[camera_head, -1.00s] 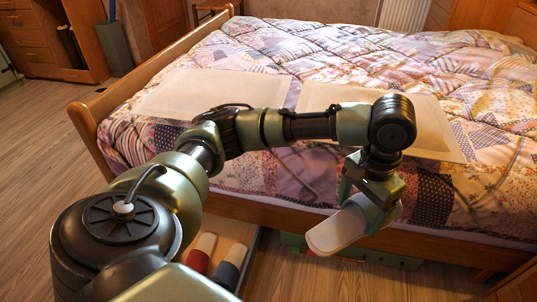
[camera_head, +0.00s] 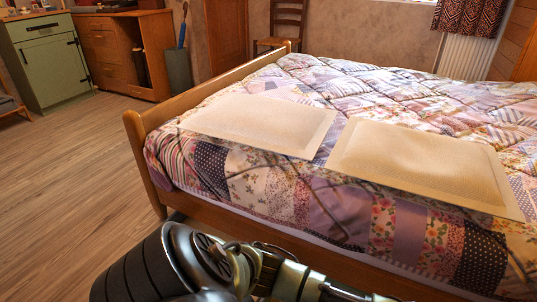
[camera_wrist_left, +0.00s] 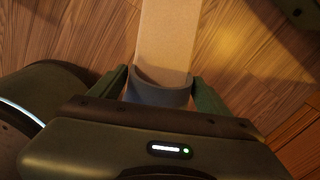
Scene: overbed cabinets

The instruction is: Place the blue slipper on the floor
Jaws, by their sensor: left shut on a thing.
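My left gripper (camera_wrist_left: 160,84) shows in the left wrist view with a green finger on each side of a slipper (camera_wrist_left: 168,38). It is shut on the slipper's dark grey-blue band, and the long beige sole extends away toward the top of the picture. Wood floor (camera_wrist_left: 95,35) shows behind the slipper; I cannot tell how high above it the slipper is. In the head view only part of my left arm shows at the bottom, and the gripper and slipper are out of view. My right gripper is in neither view.
A bed (camera_head: 300,190) with a patchwork quilt and two flat beige panels (camera_head: 262,122) (camera_head: 420,165) fills the middle and right. Open floor (camera_head: 80,190) lies left of it. A green cabinet (camera_head: 48,60) and wooden drawers (camera_head: 120,50) stand at the back left.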

